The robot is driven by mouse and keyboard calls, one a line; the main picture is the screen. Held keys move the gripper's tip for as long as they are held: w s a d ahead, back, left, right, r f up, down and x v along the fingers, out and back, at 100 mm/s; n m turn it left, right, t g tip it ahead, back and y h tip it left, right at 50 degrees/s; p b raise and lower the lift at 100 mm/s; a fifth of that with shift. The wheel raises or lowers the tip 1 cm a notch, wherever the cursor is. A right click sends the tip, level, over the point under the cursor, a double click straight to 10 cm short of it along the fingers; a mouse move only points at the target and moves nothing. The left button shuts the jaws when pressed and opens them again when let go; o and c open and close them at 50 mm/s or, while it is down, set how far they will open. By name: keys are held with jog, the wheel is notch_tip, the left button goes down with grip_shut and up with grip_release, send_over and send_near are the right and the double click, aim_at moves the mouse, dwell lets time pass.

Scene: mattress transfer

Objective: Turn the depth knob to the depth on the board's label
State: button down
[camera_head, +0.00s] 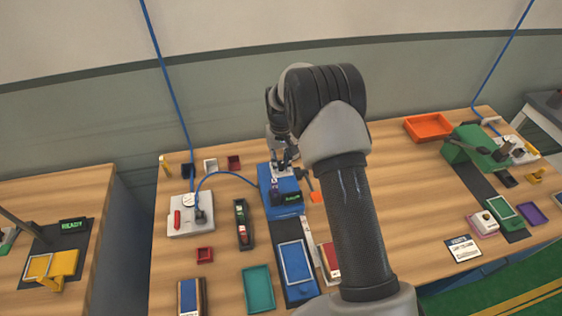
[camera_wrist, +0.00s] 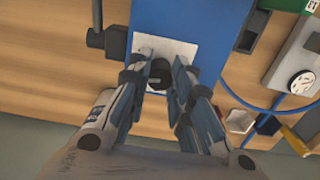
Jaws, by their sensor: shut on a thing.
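My gripper (camera_wrist: 158,76) is over the blue machine (camera_wrist: 205,22), with its fingers on either side of a small black knob (camera_wrist: 159,71) on a pale plate. It is shut on this knob. The knob's scale is too small to read. In the head view the blue machine (camera_head: 268,180) stands at the middle of the table, with my gripper (camera_head: 283,166) at its top. A dark display with green characters (camera_head: 292,198) is on its front; I cannot read it. A blue board with a pale frame (camera_head: 291,262) lies in front of it. I cannot make out a label on it.
A pale box with a gauge (camera_head: 190,224) stands to the left, joined by a blue hose (camera_head: 222,173). A green machine (camera_head: 472,146) stands at the right.

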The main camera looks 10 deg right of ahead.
aim_at(281, 163)
jog(key=c, duration=1.7)
grip_release()
jog(key=shift+o, duration=1.3)
jog(key=shift+w+r, duration=0.2)
jog(key=shift+r, duration=0.25)
jog(key=r, duration=1.1)
jog(key=shift+s, duration=0.2)
